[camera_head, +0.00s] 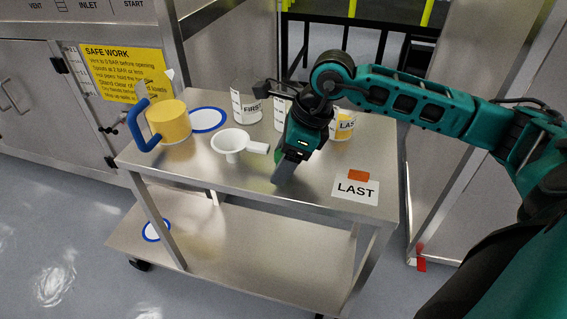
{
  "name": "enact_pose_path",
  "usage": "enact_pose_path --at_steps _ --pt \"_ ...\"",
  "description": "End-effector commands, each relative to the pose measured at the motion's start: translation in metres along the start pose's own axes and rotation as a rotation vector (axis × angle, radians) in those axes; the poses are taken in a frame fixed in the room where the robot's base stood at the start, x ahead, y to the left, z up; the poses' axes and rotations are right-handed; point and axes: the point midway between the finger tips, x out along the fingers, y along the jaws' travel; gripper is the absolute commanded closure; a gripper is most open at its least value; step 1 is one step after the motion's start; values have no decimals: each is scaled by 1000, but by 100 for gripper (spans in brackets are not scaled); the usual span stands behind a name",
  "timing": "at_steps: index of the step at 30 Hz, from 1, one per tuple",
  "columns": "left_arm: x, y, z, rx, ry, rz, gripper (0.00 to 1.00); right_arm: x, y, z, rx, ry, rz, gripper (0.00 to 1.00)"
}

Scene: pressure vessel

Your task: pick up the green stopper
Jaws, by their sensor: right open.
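I cannot make out a green stopper for certain; my right gripper and forearm cover part of the table top. My right gripper (284,171) comes in from the right and points down over the middle of the steel cart (255,182). It is open, and I see nothing held in it. A white funnel-like cup (231,141) with a white block-shaped end (258,148) is just left of the gripper. My left gripper is not in view.
A yellow jug (168,122) with a blue handle and a blue-ringed white disc (208,120) are at the left. Labelled containers, one marked FIRST (248,108), stand along the back. A LAST card (355,191) with an orange piece (358,175) lies at the right.

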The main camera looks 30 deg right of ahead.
Motion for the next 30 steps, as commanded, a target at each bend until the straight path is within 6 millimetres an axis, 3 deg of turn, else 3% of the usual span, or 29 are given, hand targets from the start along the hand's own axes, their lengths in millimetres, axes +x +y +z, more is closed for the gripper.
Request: enact_pose_path --at_steps 9,27,30 --pt "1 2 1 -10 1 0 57 8 0 0 -1 0 0 33" --pt "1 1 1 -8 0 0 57 7 0 0 -1 0 0 90" --pt "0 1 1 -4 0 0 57 7 0 0 -1 0 0 90"
